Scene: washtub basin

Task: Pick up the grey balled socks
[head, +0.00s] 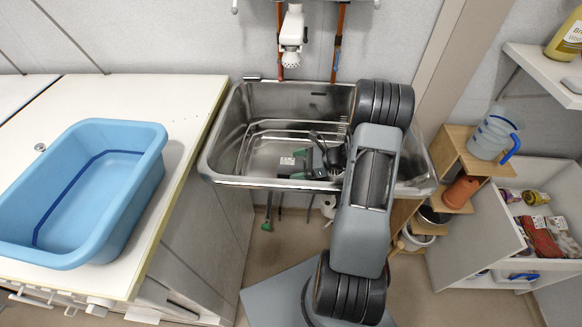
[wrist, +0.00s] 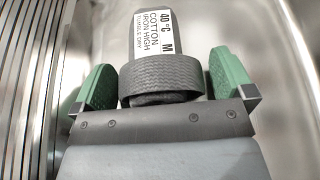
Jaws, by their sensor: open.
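The grey balled socks (wrist: 160,82) show in the wrist view, with a dark ribbed band and a white care label (wrist: 153,35) on top. My gripper (wrist: 163,84) is open, with one green finger pad to the left of the socks and one to the right. A gap shows between the socks and each pad. The near end of the socks is hidden behind the gripper's palm plate. In the head view my gripper (head: 311,162) is down inside the metal basin (head: 228,166), and a small white label (head: 287,160) shows beside it. My arm hides part of the basin.
A blue plastic tub (head: 90,190) stands empty on the white counter (head: 170,190) to the left. A white tap (head: 292,35) hangs over the basin's back. A wooden stepped shelf (head: 460,150) with a jug (head: 495,135) stands to the right. The basin's left part is clear.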

